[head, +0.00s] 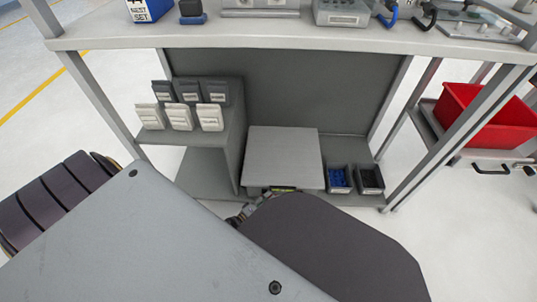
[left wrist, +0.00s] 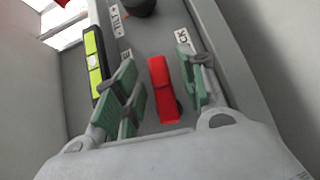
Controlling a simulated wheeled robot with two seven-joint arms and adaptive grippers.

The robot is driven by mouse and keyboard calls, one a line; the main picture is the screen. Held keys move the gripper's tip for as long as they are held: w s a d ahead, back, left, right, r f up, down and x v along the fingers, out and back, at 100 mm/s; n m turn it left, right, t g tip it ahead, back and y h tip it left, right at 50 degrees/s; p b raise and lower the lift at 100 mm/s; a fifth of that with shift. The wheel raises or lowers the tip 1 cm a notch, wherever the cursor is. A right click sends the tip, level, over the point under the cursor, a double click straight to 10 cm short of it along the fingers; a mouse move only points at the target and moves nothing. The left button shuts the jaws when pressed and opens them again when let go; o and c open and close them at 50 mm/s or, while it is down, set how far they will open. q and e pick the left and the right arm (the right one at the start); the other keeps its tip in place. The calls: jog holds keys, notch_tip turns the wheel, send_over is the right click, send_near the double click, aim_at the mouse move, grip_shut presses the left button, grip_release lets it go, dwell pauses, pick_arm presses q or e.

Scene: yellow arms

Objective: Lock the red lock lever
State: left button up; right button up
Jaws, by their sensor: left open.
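The red lock lever (left wrist: 163,90) lies on a grey panel in the left wrist view, long side running up the picture. My left gripper (left wrist: 158,88) is open, with green-padded fingers on both sides of the lever. The lever is between the fingers, and a gap shows on each side. In the head view only a small part of my left gripper (head: 243,213) shows beside the grey box (head: 283,150); my arm hides the lever there. My right gripper is not in view.
A yellow-green spirit level (left wrist: 95,60) is left of the fingers, and a dark round knob (left wrist: 139,7) is at the top. On the lower shelf, small bins (head: 339,181) stand right of the box. White packets (head: 179,117) stand left. The bench top (head: 270,38) overhangs.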

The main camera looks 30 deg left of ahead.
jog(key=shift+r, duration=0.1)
pick_arm(q)
jog(key=shift+c, duration=0.6)
grip_shut()
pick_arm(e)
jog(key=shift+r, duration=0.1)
pick_arm(q)
jog(key=shift+p, duration=0.35)
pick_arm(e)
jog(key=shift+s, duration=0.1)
pick_arm(q)
jog(key=shift+s+a+f+m+g+y+p, duration=0.1)
jog(key=shift+f+m+g+y+p, duration=0.15)
jog(key=shift+m+g+y+p, duration=0.75)
jog(key=shift+a+f+m+g+y+p, duration=0.15)
jog(key=shift+m+g+p, duration=0.4)
jog(key=shift+p, duration=1.05)
jog(key=shift+s+a+f+m+g+y+p, duration=0.1)
jog(key=shift+f+m+g+y+p, duration=0.3)
jog(key=shift+m+g+p, duration=0.65)
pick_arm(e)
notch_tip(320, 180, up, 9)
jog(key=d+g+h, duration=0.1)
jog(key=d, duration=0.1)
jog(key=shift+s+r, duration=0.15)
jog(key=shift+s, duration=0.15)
pick_arm(q)
jog(key=shift+n, duration=0.4)
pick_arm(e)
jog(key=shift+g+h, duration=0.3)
